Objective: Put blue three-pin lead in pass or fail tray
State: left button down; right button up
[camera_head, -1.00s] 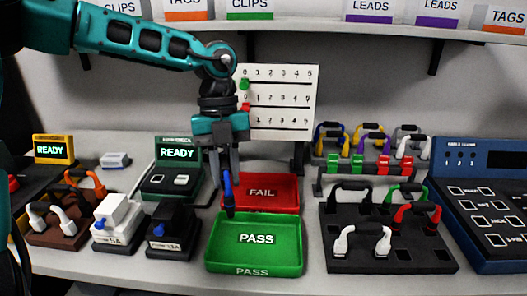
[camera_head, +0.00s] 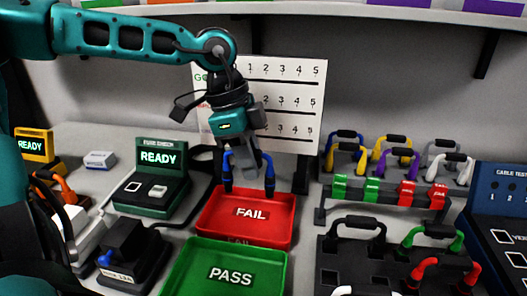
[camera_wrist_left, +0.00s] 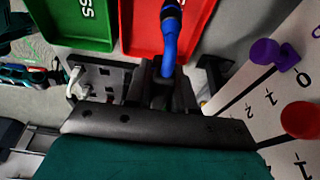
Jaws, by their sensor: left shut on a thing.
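My left gripper (camera_head: 247,162) is shut on the blue lead (camera_head: 228,172), whose two blue ends hang down on either side of the fingers. It is over the back part of the red FAIL tray (camera_head: 242,233). The lead also shows in the left wrist view (camera_wrist_left: 170,42), in front of the red tray (camera_wrist_left: 140,40). The gap between lead and tray floor is hard to judge. The green PASS tray (camera_head: 268,284) stands in front of the FAIL tray and looks empty. My right gripper is not in view.
A white numbered board (camera_head: 290,100) stands close behind the gripper. A green READY unit (camera_head: 152,178) is left of the trays. A rack of coloured leads (camera_head: 400,158) and a black socket block (camera_head: 350,258) are on the right.

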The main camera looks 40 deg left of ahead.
pick_arm(q)
jog(key=shift+s+f, duration=0.1)
jog(key=shift+f, duration=0.2)
notch_tip(320, 180, down, 5)
jog(key=b, duration=0.3)
jog(key=shift+r+b, duration=0.1)
jog(key=shift+b, duration=0.25)
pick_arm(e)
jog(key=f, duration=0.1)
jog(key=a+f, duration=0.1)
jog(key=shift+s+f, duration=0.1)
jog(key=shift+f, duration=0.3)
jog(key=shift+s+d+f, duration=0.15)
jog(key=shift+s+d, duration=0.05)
pick_arm(q)
jog(key=shift+b, duration=0.65)
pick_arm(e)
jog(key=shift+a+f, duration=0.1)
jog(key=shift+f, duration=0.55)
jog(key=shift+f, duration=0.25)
